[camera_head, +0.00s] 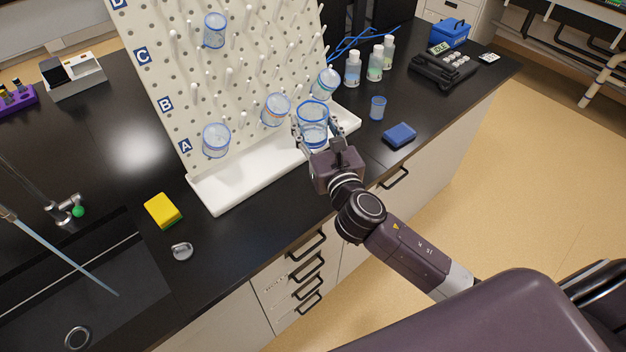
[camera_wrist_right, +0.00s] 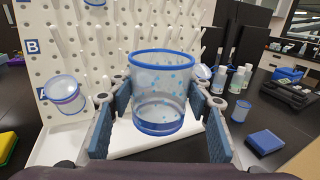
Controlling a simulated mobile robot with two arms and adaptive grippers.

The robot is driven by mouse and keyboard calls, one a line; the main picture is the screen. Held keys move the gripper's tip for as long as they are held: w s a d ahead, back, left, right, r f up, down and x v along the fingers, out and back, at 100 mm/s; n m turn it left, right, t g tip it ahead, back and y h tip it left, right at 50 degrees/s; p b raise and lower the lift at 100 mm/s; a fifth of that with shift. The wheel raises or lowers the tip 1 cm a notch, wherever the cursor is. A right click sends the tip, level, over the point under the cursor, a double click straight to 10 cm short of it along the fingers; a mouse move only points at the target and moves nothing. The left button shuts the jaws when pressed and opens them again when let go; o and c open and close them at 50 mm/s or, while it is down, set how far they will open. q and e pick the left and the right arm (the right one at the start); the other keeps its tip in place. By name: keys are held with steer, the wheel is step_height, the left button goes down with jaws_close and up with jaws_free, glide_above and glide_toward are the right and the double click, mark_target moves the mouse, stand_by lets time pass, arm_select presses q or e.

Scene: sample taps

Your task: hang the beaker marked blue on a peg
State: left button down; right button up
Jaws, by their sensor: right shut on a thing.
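My right gripper (camera_head: 313,138) is shut on a clear beaker (camera_head: 312,115) with a blue rim and a blue band at its base. In the right wrist view the beaker (camera_wrist_right: 160,78) stands upright between the two finger pads, open end up, with blue dots on its wall. It is held in front of the white pegboard (camera_head: 240,72), over the board's white drip tray (camera_head: 240,184). Many bare pegs show on the board, some behind the held beaker. My left gripper is not in view.
Other beakers hang on pegs: one high up (camera_head: 215,31), one low left (camera_head: 216,141), one in the middle (camera_head: 276,110) and one at right (camera_head: 326,84). A small blue cup (camera_head: 377,108), bottles (camera_head: 353,70) and a blue block (camera_head: 399,135) stand right. A sponge (camera_head: 163,210) lies left.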

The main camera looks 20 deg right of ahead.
step_height(320, 180, down, 14)
steer(key=b, duration=0.4)
steer(key=shift+f+b, duration=0.25)
steer(key=shift+b, duration=0.15)
steer(key=shift+f+b, duration=1.15)
steer(key=shift+f, duration=1.2)
steer(key=shift+s+f, duration=0.1)
steer(key=shift+f, duration=0.05)
steer(key=o, duration=1.1)
steer(key=shift+o, duration=0.2)
